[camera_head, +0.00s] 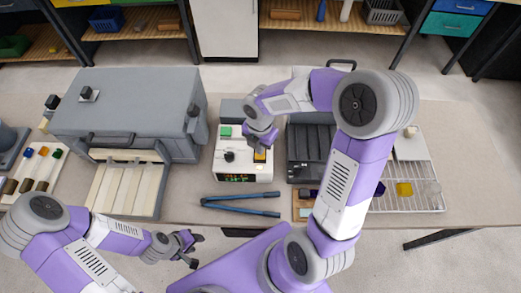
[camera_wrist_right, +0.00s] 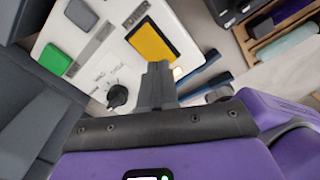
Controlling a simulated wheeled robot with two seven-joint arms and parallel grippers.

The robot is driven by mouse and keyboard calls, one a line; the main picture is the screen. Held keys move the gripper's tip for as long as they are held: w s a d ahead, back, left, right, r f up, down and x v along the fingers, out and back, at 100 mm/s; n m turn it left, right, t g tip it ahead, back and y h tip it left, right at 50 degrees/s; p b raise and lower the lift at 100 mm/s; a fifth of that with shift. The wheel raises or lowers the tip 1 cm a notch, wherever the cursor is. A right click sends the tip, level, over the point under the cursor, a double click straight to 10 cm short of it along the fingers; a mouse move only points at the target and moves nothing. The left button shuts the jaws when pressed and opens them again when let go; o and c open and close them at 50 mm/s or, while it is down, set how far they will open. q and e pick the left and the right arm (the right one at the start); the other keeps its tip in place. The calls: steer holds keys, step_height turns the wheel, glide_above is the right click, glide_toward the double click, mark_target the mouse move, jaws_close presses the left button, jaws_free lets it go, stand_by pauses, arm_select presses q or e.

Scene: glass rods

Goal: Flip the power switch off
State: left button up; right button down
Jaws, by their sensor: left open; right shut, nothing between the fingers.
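A white control box (camera_head: 243,165) stands on the table's middle, with a green button (camera_head: 225,131), a black knob (camera_head: 229,156), a yellow rectangular piece (camera_head: 260,156) and a lit display (camera_head: 238,178). The right wrist view shows the box panel (camera_wrist_right: 120,50) close up, with the green button (camera_wrist_right: 54,60), yellow piece (camera_wrist_right: 152,41) and knob (camera_wrist_right: 117,96). My left gripper (camera_head: 193,248) is open and empty near the table's front edge.
A large grey furnace-like box (camera_head: 130,105) stands left of the control box. Blue-handled tongs (camera_head: 240,204) lie in front of it. A dark ribbed tray (camera_head: 308,150) and a wire rack (camera_head: 420,185) are to the right, partly behind my right arm.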

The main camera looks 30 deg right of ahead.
steer(key=shift+f+b, duration=1)
steer(key=shift+f, duration=0.4)
stand_by(0.5)
steer(key=shift+r, duration=0.1)
step_height(320, 180, up, 7)
steer(key=p, duration=0.7)
stand_by(0.3)
